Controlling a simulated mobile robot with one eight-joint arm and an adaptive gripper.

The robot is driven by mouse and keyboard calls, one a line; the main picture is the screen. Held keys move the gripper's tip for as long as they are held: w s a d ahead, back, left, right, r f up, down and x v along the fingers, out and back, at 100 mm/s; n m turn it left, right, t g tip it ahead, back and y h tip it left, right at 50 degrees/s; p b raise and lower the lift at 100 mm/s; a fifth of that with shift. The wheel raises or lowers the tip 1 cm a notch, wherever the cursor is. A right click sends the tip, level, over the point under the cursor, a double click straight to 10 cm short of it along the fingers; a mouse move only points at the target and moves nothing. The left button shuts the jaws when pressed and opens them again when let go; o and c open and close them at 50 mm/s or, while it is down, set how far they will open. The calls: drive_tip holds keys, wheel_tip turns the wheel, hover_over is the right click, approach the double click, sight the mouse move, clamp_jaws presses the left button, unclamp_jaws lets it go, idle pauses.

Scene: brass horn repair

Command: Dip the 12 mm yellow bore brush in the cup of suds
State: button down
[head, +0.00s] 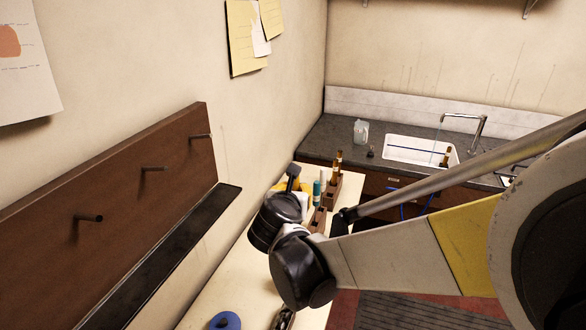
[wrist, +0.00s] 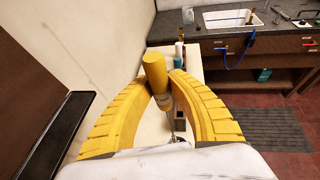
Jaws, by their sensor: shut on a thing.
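My gripper (wrist: 162,88) has yellow ribbed fingers, shut on a thick yellow cylinder that looks like the handle of the yellow bore brush (wrist: 154,68). The handle tilts, and a paler, thinner part runs down below the fingertips. The brush's lower end is hard to make out. In the head view my wrist hides most of the gripper and the brush, above the pale bench (head: 236,278). I cannot pick out a cup of suds for certain. A translucent jug (head: 361,131) stands on the dark counter, also in the wrist view (wrist: 187,15).
A teal bottle (head: 317,191) and a wooden block (head: 331,188) holding a dark-tipped item stand at the bench's far end. The counter has a white sink (head: 398,151) and tap (head: 480,125). A pegged brown board (head: 130,190) and black ledge (head: 165,255) line the left wall.

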drive_tip(key=shift+d+f, duration=0.15)
drive_tip(key=shift+f, duration=0.1)
drive_tip(key=shift+w+f+b, duration=0.1)
drive_tip(key=shift+f+b, duration=0.45)
drive_tip(key=shift+f, duration=0.05)
wheel_tip(320, 180, down, 12)
drive_tip(key=b, duration=0.9)
drive_tip(key=shift+r+b, duration=0.25)
drive_tip(key=shift+b, duration=0.15)
wheel_tip(320, 180, up, 11)
drive_tip(key=p, duration=0.8)
drive_tip(key=shift+r, duration=0.1)
